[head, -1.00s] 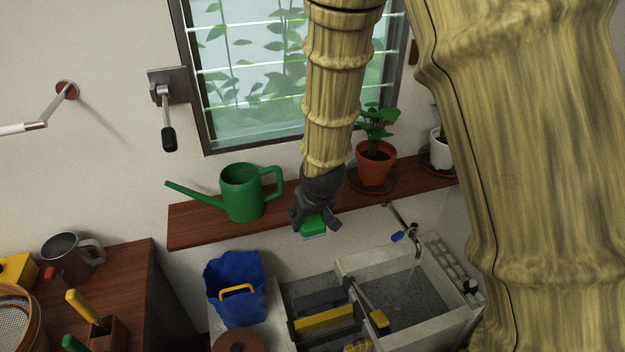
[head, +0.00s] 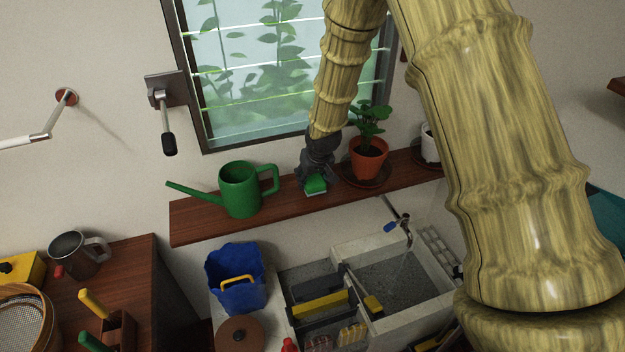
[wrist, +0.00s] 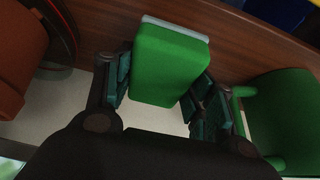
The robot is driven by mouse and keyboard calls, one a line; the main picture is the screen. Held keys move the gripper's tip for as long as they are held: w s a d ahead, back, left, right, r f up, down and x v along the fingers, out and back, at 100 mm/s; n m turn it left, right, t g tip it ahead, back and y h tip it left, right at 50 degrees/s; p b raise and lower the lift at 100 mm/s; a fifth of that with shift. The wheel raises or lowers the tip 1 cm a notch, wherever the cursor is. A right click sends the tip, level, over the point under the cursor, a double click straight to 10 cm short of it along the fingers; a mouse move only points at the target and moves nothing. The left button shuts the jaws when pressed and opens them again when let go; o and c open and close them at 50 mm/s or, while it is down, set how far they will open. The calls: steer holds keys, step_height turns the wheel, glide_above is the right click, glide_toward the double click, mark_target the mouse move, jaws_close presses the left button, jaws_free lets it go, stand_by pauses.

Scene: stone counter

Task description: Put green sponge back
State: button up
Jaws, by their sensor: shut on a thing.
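The green sponge (head: 315,185) is a small green block with a pale layer on one side. My gripper (head: 318,177) is shut on it. In the head view the sponge is at the wooden shelf (head: 210,220) below the window, between the watering can and the potted plant. In the wrist view the sponge (wrist: 170,65) sits between the two fingers, with the pale edge at its far end and the shelf (wrist: 240,55) behind it. I cannot tell whether the sponge touches the shelf.
A green watering can (head: 240,190) stands close on the left and a terracotta plant pot (head: 367,158) close on the right. Below are a blue bucket (head: 235,275) and a stone sink (head: 395,285) with a running tap (head: 403,225). The window (head: 260,70) is behind.

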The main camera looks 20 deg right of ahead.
mark_target(313, 183)
steer(key=shift+w+d+r+p, duration=0.2)
steer(key=shift+w+p, duration=0.1)
steer(key=shift+w, duration=0.2)
steer(key=shift+s+f+p, duration=0.1)
steer(key=shift+f+p, duration=0.8)
steer(key=shift+f, duration=1.05)
steer(key=o, duration=0.9)
steer(key=shift+b+v, duration=2.4)
steer(key=shift+v, duration=3.6)
